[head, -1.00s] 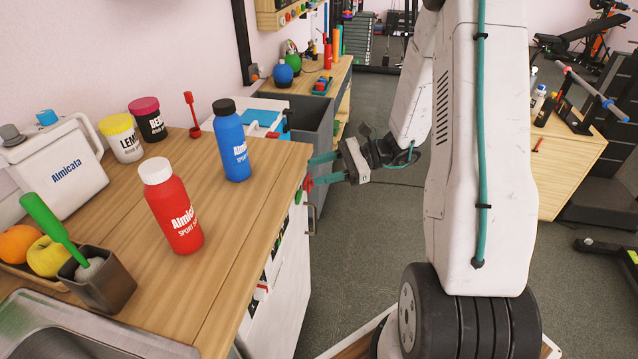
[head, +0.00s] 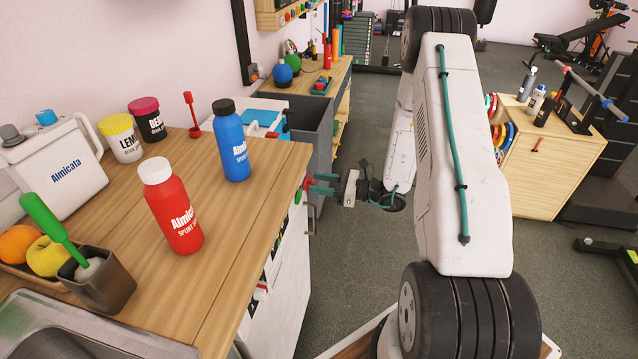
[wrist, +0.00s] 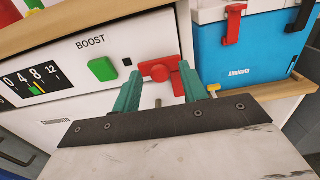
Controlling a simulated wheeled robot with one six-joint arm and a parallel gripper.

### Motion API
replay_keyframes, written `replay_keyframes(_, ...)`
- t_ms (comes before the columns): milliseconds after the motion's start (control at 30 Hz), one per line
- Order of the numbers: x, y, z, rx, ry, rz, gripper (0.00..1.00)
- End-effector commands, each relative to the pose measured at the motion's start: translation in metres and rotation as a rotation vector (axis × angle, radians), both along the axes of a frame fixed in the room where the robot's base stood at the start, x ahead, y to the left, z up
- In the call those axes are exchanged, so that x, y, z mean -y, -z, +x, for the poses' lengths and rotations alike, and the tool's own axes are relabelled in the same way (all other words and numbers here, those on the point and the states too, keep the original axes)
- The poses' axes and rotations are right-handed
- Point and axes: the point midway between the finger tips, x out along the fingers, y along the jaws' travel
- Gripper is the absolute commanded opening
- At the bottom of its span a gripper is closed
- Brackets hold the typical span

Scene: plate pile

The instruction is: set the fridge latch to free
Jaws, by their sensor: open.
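A red latch (wrist: 160,70) with a rounded middle sits on the white appliance front (wrist: 85,62), which I take for the fridge. My gripper (wrist: 160,75) is open, its two teal fingers on either side of the latch. I cannot tell whether they touch it. A short metal pin shows below the latch between the fingers. In the head view my gripper (head: 316,184) is at the far right end of the counter, beside the white front, and a red part shows at its fingertips. The latch's setting cannot be read.
A green button (wrist: 102,68) marked BOOST and a black scale (wrist: 32,82) are left of the latch. A blue box (wrist: 250,50) with a red clasp is to the right. The wooden counter (head: 225,250) holds red and blue bottles.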

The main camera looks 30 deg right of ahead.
Motion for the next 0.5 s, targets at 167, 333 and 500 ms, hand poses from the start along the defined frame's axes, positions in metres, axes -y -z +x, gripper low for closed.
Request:
replay_keyframes(167, -0.0053, 0.0000, 0.0050, 0.000, 0.000, 0.000, 0.43)
replay_keyframes(333, -0.0051, -0.0001, 0.0050, 0.000, 0.000, 0.000, 0.43)
replay_keyframes(500, -0.0051, -0.0001, 0.0050, 0.000, 0.000, 0.000, 0.01)
